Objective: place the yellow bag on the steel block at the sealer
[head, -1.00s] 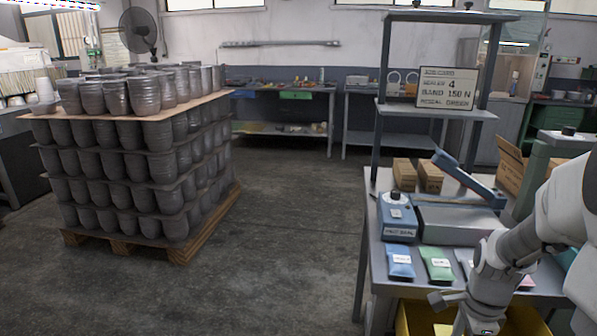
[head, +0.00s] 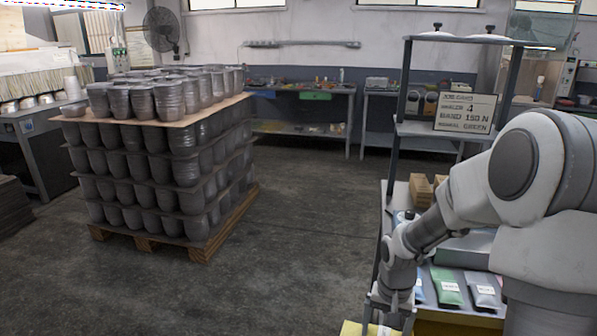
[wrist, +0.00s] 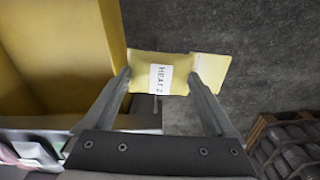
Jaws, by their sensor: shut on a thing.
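The yellow bag (wrist: 210,72), with a white label reading HEAT 2, is between my gripper's two fingers (wrist: 160,76) in the wrist view. My gripper is shut on its sides, and the bag hangs over the dark floor. In the head view, my gripper (head: 387,320) is low at the bench's front left, with yellow of the bag (head: 352,328) at the picture's bottom edge. The sealer's grey body (head: 468,248) is on the bench, largely hidden behind my arm. I cannot make out the steel block.
A green bag (head: 447,288) and a pale bag (head: 483,291) lie on the bench, with a blue one partly hidden. A yellow bin (wrist: 60,45) is beside my gripper. A pallet of pots (head: 160,160) stands left; the floor between is clear.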

